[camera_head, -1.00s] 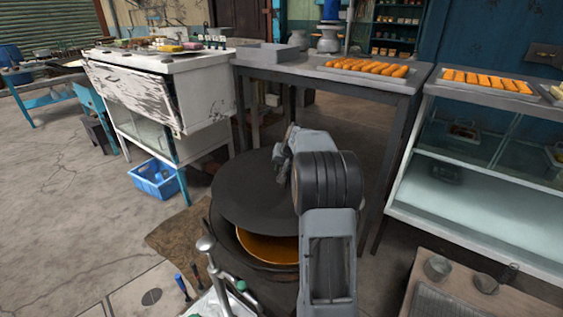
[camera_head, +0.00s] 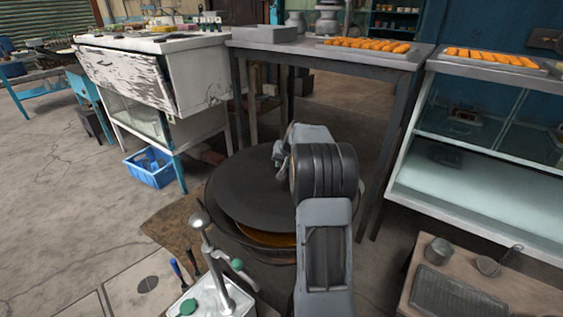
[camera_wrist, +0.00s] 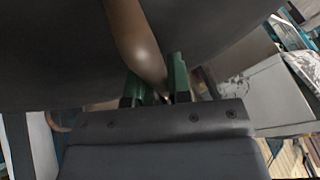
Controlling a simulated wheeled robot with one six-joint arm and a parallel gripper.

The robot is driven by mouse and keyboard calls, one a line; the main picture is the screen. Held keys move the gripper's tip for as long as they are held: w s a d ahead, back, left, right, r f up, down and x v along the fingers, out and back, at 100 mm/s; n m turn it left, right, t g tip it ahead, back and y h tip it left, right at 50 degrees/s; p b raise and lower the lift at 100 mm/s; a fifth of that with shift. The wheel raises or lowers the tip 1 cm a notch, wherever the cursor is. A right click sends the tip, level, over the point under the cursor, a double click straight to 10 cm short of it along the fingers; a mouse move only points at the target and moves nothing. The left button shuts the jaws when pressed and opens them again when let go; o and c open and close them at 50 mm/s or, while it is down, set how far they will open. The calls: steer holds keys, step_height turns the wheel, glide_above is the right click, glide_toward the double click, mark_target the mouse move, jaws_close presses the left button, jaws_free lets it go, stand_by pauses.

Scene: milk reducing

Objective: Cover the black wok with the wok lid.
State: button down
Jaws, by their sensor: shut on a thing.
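The wok lid (camera_head: 255,192) is a dark, flat disc over the black wok (camera_head: 262,258) in the head view. A strip of orange liquid (camera_head: 278,240) shows at the lid's near right edge. I cannot tell whether the lid touches the wok. In the wrist view, the green fingers of my gripper (camera_wrist: 156,72) are shut on the lid's brown curved handle (camera_wrist: 135,38), with the lid's dark surface (camera_wrist: 55,50) behind it. In the head view, my arm hides part of the lid and most of the gripper.
A grey table (camera_head: 395,62) with a tray of orange food (camera_head: 368,44) stands behind the wok. A white worn cabinet (camera_head: 128,78) and blue crate (camera_head: 150,168) are to the left. A metal stand (camera_head: 222,275) is close at front left, a low wooden table (camera_head: 515,285) at right.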

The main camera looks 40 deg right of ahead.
steer(key=shift+f+b, duration=2.4)
steer(key=shift+f, duration=1.1)
steer(key=shift+f, duration=0.3)
steer(key=c, duration=1)
jaws_free()
steer(key=shift+o, duration=0.2)
steer(key=shift+f, duration=0.1)
steer(key=p+v, duration=0.3)
steer(key=v, duration=1.1)
